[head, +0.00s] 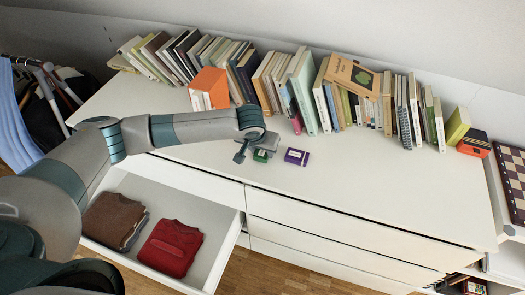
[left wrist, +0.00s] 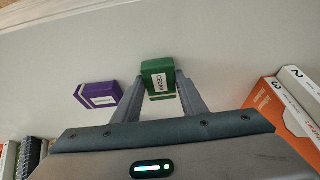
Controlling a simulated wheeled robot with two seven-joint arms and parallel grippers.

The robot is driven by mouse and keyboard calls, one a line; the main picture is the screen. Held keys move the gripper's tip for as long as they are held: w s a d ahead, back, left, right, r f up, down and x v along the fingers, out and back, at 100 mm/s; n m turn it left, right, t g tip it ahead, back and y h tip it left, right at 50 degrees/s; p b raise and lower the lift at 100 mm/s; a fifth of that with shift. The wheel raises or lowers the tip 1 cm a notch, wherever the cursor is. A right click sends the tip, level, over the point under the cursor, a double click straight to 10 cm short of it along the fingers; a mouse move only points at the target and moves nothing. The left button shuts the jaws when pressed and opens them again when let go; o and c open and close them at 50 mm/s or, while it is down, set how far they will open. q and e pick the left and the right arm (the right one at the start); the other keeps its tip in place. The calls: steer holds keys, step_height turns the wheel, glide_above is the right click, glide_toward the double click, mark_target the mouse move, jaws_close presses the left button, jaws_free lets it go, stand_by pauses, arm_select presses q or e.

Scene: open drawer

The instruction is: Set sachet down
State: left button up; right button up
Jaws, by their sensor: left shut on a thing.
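A green box-shaped sachet (head: 261,155) with a white label reading CEDAR is at the front part of the white dresser top (head: 350,185). My left gripper (head: 253,150) is shut on it. The left wrist view shows the green sachet (left wrist: 158,72) between the two fingertips (left wrist: 163,86). I cannot tell whether its underside touches the dresser top. A purple sachet (head: 297,157) with a white label lies just to its right, apart from it; it also shows in the left wrist view (left wrist: 98,96). My right gripper is not in view.
The drawer (head: 205,205) is open below my left arm, with a folded brown garment (head: 115,219) and a red one (head: 170,247). A row of books (head: 300,85) and an orange box (head: 209,88) stand at the back. The dresser top is clear at right front.

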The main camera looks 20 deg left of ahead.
mark_target(262, 153)
arm_select(q)
steer(key=shift+r, duration=0.1)
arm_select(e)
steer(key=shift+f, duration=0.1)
